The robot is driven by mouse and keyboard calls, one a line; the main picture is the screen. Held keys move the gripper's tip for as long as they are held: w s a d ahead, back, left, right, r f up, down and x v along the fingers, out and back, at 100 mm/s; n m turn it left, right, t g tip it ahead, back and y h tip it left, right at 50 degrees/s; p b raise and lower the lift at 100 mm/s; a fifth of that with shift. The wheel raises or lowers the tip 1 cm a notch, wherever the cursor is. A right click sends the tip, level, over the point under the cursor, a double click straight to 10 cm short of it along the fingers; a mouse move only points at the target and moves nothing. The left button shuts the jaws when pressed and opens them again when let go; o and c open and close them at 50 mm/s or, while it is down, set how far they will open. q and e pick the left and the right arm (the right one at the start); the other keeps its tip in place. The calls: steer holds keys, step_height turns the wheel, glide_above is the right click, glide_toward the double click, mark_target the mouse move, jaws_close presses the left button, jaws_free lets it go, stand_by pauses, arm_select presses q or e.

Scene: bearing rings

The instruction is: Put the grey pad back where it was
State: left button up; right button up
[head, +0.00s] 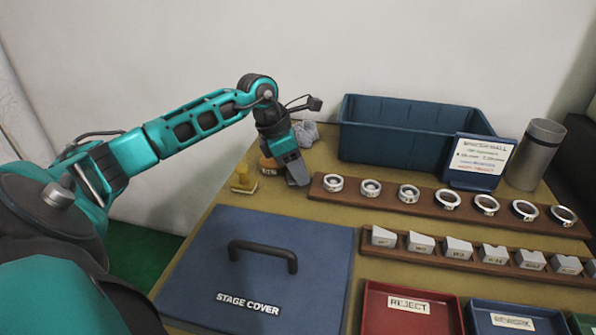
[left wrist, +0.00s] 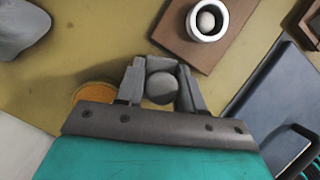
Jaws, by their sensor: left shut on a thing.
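My left gripper (head: 296,178) is low over the table, just left of the end of the ring rack. In the left wrist view, my left gripper (left wrist: 161,80) is shut on a rounded grey thing, which I take to be the grey pad (left wrist: 161,88). Its underside is hidden, and I cannot tell whether it touches the table. In the head view the fingers hide it. My right gripper is not in view.
The brown ring rack (head: 330,196) holds several rings right of the gripper. An orange-brown round thing (head: 268,165) and a yellow piece (head: 243,181) stand left. A grey crumpled cloth (head: 306,134) lies behind. The blue stage cover (head: 205,260) and blue bin (head: 390,120) are nearby.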

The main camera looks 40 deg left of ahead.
arm_select(q)
steer(key=shift+f, duration=0.15)
steer(key=o, duration=1.1)
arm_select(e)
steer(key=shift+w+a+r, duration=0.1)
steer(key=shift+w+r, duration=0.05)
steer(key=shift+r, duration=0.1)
arm_select(q)
steer(key=shift+s+r, duration=0.1)
steer(key=shift+r, duration=0.3)
steer(key=p+v, duration=0.2)
steer(key=v, duration=0.9)
steer(key=shift+r, duration=0.25)
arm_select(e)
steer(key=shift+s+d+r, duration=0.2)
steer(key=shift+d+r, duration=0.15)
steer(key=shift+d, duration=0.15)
arm_select(q)
steer(key=shift+a, duration=0.1)
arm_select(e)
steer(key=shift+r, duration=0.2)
